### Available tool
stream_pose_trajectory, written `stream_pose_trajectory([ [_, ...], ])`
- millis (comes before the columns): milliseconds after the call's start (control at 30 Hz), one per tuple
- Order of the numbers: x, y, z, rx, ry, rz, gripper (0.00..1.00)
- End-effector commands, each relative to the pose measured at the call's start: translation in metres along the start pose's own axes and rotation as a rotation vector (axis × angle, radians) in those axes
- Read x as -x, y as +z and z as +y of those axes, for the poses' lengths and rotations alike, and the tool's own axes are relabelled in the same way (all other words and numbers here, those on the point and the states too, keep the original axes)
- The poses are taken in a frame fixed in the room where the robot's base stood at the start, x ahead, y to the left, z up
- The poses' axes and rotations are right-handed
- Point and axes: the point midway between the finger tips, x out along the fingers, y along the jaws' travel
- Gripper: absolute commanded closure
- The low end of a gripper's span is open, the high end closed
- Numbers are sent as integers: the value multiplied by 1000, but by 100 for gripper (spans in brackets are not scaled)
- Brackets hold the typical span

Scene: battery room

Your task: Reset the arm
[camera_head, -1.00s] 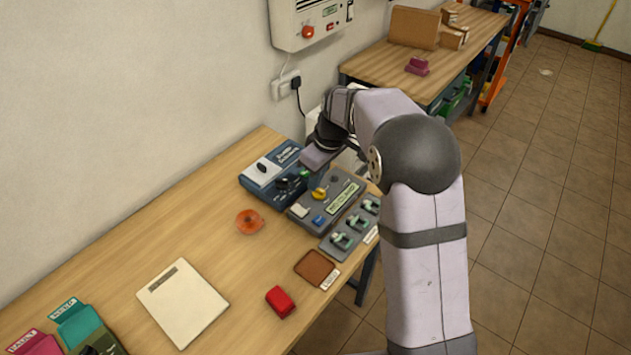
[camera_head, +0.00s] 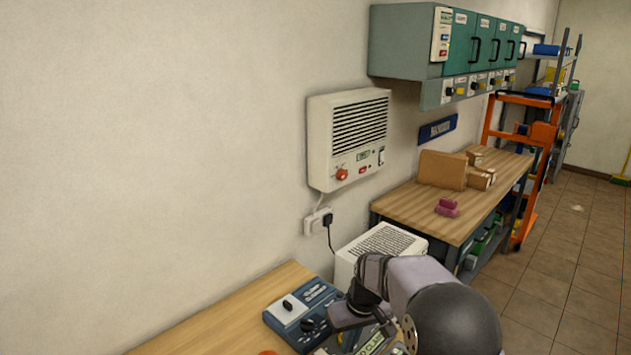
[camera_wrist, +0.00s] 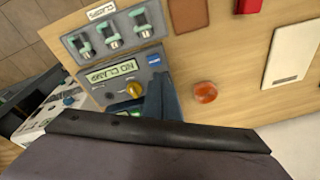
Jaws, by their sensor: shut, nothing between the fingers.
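My arm reaches in from the lower right in the head view, with its dark round joint and pale link over the front bench. My gripper (camera_head: 345,318) is low over the devices on that bench, its fingertips mostly hidden. In the wrist view the dark edge of my wrist fills the bottom, and my gripper's bluish fingers (camera_wrist: 162,98) are shut and empty. They are in front of a grey device (camera_wrist: 125,75) with a NO CLAMP display and a yellow knob. I cannot tell whether they touch it.
A blue device (camera_head: 300,308) is left of my gripper. The wrist view shows a clamp panel (camera_wrist: 115,35), an orange disc (camera_wrist: 205,92) and a white pad (camera_wrist: 292,52). A white wall unit (camera_head: 348,140) and a second bench (camera_head: 415,205) are behind.

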Motion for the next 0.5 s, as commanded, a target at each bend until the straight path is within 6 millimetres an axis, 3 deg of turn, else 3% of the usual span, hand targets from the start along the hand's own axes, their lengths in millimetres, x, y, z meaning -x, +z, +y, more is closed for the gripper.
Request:
stream_pose_trajectory([
  [100,-26,56,-4,-123,6,-108,100],
  [200,-32,102,-9,-205,21,-177,100],
  [367,-24,182,-18,-293,50,-264,100],
  [500,-6,247,-27,-302,66,-309,100],
])
